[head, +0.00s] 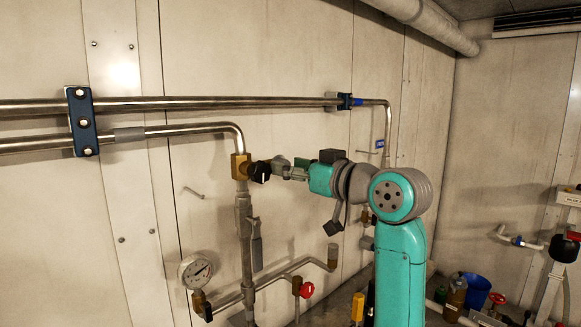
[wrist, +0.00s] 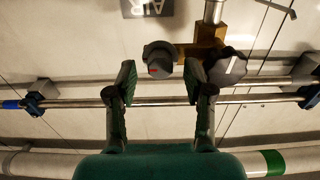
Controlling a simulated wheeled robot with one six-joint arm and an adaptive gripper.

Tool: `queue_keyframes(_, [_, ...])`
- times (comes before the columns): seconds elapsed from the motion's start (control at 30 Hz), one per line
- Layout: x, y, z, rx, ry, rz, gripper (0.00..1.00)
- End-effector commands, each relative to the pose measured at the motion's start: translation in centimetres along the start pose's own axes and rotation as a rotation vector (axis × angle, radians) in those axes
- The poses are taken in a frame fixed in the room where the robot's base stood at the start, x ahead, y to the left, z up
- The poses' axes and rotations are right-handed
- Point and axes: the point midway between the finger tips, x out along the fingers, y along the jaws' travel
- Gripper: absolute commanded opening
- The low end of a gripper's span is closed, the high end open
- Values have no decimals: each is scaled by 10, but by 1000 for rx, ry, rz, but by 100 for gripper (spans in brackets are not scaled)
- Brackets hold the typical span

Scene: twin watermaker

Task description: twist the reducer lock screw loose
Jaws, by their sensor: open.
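The reducer is a brass block (head: 240,166) on the vertical pipe; it also shows in the wrist view (wrist: 208,38). A dark round knob with a white line (wrist: 229,67) sits at its right there. A grey knob with a red mark (wrist: 158,59) stands out to its left, likely the lock screw. In the head view a black knob (head: 260,172) shows beside the brass. My gripper (wrist: 160,76) is open, with the grey knob in line with the gap between its fingertips. The right fingertip is close to the dark knob. I cannot tell if they touch.
Steel pipes (head: 220,103) run along the wall, held by a blue clamp (head: 83,122). A pressure gauge (head: 196,271) and a red valve handle (head: 307,290) are below. A plate lettered AIR (wrist: 148,8) is at the top of the wrist view.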

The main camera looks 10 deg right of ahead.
Motion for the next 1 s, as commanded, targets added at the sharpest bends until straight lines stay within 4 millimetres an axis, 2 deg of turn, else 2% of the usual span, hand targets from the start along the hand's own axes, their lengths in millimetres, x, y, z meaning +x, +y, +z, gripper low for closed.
queue_keyframes(0.37, [7, 0, 0, -1, 1, 0, 52])
queue_keyframes(0.4, [7, 0, 0, -1, 1, 0, 50])
queue_keyframes(0.6, [7, 0, 0, -1, 1, 0, 0])
queue_keyframes(1.0, [7, 0, 0, -47, 1, 0, 0])
